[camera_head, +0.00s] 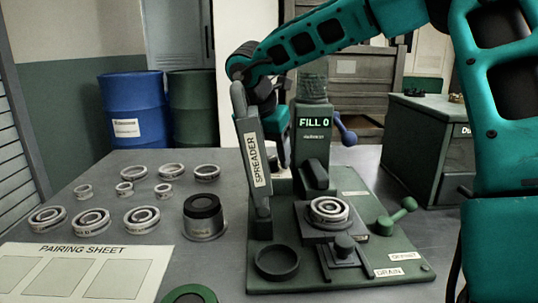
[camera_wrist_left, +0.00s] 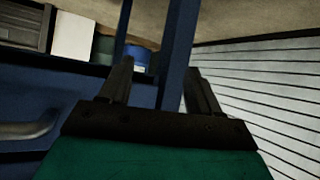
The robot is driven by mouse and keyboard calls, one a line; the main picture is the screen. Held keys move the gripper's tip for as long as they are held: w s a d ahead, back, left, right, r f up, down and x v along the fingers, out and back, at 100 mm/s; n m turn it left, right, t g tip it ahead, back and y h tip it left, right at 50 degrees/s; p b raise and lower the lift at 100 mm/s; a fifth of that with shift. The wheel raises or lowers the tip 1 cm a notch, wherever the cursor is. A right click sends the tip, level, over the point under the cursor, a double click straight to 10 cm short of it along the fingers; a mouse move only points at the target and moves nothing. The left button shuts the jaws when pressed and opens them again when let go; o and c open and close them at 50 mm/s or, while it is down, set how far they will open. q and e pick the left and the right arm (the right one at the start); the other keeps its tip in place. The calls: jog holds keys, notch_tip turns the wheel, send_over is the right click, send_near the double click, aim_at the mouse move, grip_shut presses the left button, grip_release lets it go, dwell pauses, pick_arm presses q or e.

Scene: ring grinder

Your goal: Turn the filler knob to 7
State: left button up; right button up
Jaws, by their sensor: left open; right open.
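The grinder fixture (camera_head: 400,250) stands on the table with a green column whose display (camera_head: 314,122) reads "FILL 0". I cannot make out the filler knob; my right gripper and the upright spreader (camera_head: 258,155) cover the area left of the column. My right arm reaches in from the right, over the column, and its gripper (camera_head: 280,140) points down between spreader and column, partly hidden. It is open; whether it touches anything there cannot be told. My left gripper (camera_wrist_left: 157,72) shows only in the left wrist view, open and empty, away from the table.
Several bearing rings (camera_head: 90,221) and a dark-topped canister (camera_head: 204,217) stand left of the fixture. A pairing sheet (camera_head: 85,272) lies in front. A ring (camera_head: 330,209) sits on the fixture. A blue-knobbed lever (camera_head: 346,132) is right of the column; a green lever (camera_head: 397,216) stands farther right.

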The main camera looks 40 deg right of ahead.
pick_arm(q)
jog(key=shift+w+r, duration=0.1)
jog(key=shift+r, duration=0.05)
